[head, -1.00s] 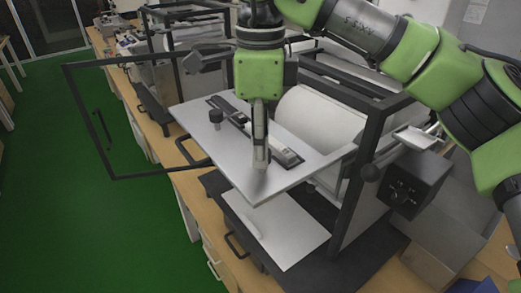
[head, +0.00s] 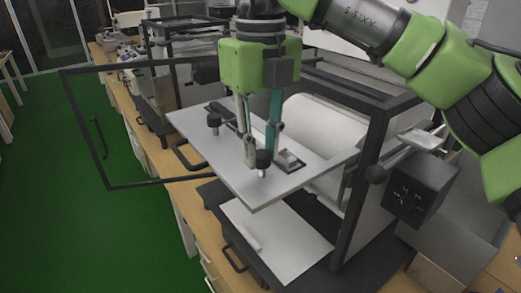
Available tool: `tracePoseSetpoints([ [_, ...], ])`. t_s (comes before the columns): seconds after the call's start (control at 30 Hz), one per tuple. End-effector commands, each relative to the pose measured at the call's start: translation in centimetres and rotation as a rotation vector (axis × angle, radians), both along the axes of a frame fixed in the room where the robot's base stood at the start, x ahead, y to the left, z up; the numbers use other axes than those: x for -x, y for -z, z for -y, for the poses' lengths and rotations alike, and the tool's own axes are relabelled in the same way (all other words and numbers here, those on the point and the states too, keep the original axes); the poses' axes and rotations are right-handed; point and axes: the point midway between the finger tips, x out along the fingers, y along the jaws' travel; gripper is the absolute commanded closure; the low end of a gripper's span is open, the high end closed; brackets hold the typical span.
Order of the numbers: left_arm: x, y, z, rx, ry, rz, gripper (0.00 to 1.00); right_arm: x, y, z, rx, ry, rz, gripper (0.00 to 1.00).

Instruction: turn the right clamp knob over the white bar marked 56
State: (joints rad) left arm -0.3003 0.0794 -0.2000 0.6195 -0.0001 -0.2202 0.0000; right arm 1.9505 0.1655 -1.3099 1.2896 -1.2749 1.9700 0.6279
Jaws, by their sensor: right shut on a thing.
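The right clamp knob (head: 263,158) is black and stands near the front edge of the grey plate (head: 215,155). My right gripper (head: 259,150) points down from above, shut on this knob. The left clamp knob (head: 213,121), also black, stands free farther left on the plate. My left gripper is not in view.
A black open door frame (head: 105,135) stands out to the left. A black frame post (head: 362,190) and a dark control box (head: 419,190) stand at the right. A white roll (head: 325,125) is behind the plate. A white sheet (head: 285,250) lies below.

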Motion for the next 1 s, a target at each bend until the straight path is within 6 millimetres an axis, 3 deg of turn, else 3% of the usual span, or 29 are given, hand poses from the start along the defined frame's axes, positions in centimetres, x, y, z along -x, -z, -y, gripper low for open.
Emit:
tracePoseSetpoints([
  [0.4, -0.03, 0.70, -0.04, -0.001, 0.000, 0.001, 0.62, -0.08, -0.17, 0.04, -0.003, 0.192, 0.004, 1.00],
  [0.97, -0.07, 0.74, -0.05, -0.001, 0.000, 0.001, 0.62, -0.09, -0.24, 0.06, -0.003, 0.220, 0.004, 1.00],
  [1.0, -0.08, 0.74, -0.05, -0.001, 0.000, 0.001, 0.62, -0.09, -0.24, 0.06, -0.003, 0.220, 0.004, 0.71],
])
